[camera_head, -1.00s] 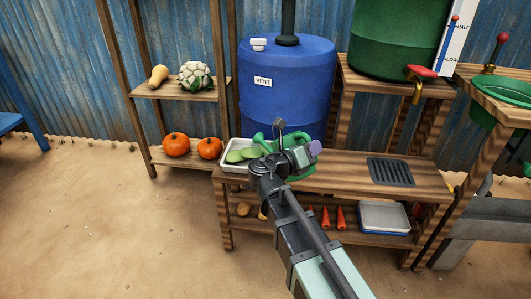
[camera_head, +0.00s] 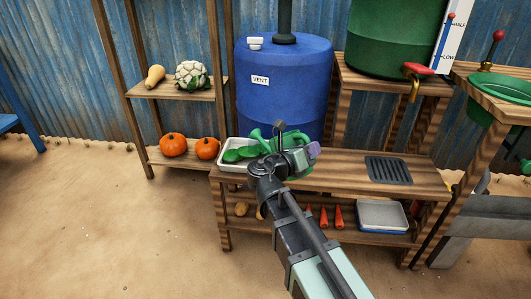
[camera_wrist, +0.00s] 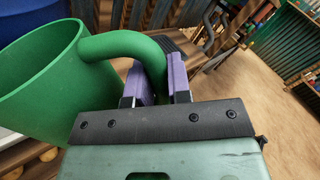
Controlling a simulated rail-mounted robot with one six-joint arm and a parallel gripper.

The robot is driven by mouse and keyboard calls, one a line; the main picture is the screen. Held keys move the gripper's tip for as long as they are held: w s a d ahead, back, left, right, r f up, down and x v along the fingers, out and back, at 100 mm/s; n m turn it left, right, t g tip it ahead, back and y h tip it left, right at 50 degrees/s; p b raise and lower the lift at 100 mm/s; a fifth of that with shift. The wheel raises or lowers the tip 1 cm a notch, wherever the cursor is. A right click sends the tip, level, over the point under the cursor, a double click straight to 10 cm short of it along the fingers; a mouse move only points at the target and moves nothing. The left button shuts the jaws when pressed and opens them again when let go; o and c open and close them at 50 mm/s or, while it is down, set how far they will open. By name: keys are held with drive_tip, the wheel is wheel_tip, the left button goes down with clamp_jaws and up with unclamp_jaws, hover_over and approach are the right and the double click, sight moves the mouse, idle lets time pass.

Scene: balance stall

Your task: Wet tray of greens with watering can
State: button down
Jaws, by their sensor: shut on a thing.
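My gripper (camera_wrist: 159,78) is shut on the curved handle (camera_wrist: 118,43) of the green watering can (camera_wrist: 38,88), its purple fingers on either side of the handle. In the head view, the can's spout (camera_head: 257,138) reaches left over the white tray (camera_head: 231,168) on the bench. The can looks tilted toward the tray. Deep green leaves (camera_head: 238,154) lie in the tray. My wrist hides much of the can and the tray's right side. I cannot make out any water stream.
The wooden bench (camera_head: 345,178) has a dark drain grate (camera_head: 389,171) at right. A blue vent barrel (camera_head: 285,90) stands close behind. A shelf with pumpkins (camera_head: 173,145) is at left. A green tank with a red-handled tap (camera_head: 418,72) is at right.

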drive_tip(key=shift+s+d+f+m, duration=0.25)
drive_tip(key=shift+f+m, duration=0.15)
drive_tip(key=shift+f, duration=0.15)
drive_tip(key=shift+r, duration=0.1)
drive_tip(key=f+m+b, duration=0.1)
drive_tip(key=m, duration=0.1)
drive_tip(key=shift+s+d+f+m+b, duration=0.1)
drive_tip(key=shift+s+f+m+b, duration=0.1)
drive_tip(key=shift+f+m+b, duration=0.2)
drive_tip(key=shift+w+r+m+p, duration=0.25)
drive_tip(key=shift+r+m+p, duration=0.2)
drive_tip(key=shift+m, duration=0.35)
drive_tip(key=shift+w+a+r+m, duration=0.1)
drive_tip(key=shift+w+a+m, duration=0.2)
drive_tip(key=shift+m, duration=0.5)
drive_tip(key=shift+s, duration=0.1)
